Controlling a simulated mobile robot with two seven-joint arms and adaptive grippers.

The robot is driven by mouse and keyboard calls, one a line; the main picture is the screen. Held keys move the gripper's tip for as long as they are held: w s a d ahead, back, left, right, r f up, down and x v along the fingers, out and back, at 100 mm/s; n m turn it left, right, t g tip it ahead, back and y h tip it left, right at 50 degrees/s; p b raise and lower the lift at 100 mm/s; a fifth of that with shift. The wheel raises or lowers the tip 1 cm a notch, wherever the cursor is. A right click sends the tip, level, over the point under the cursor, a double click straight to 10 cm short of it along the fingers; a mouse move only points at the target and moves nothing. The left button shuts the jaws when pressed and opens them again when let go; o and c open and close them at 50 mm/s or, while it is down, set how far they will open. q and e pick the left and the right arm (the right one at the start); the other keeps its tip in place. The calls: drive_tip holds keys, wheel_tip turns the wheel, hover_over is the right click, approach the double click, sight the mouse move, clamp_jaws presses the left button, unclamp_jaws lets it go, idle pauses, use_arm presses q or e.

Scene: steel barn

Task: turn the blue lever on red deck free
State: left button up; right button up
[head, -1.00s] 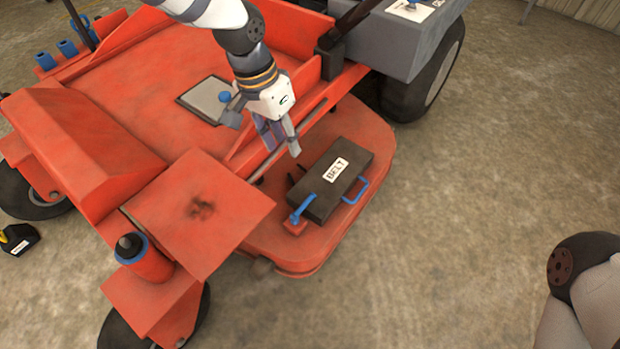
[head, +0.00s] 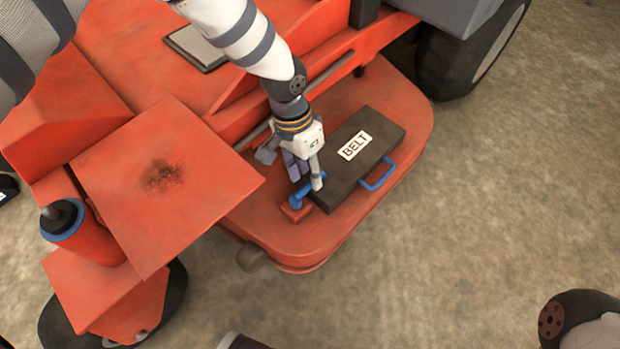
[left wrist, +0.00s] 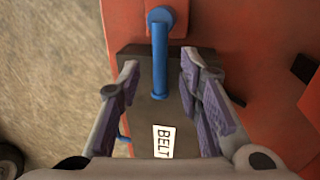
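The blue lever (head: 301,197) stands on a small red block (head: 296,212) on the rounded red deck (head: 265,225), by the near corner of the black cover labelled BELT (head: 375,140). My left gripper (head: 306,183) is right over the lever, its fingers pointing down and hiding part of it. In the left wrist view the gripper (left wrist: 160,78) is open. The blue lever (left wrist: 159,55) lies between its two spread fingers, with a visible gap on both sides. The lever's arm reaches over the BELT cover (left wrist: 140,68). My right gripper is not in view.
A blue handle (head: 379,175) sticks out of the cover's right side. A flat red panel (head: 165,180) and a red bottle-like holder (head: 88,232) are to the left. A grey bar (head: 335,70) runs behind the deck. Bare ground (head: 480,210) lies to the right.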

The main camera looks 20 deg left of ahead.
use_arm(q)
drive_tip(key=shift+d+f, duration=0.15)
drive_tip(key=shift+f, duration=0.75)
clamp_jaws()
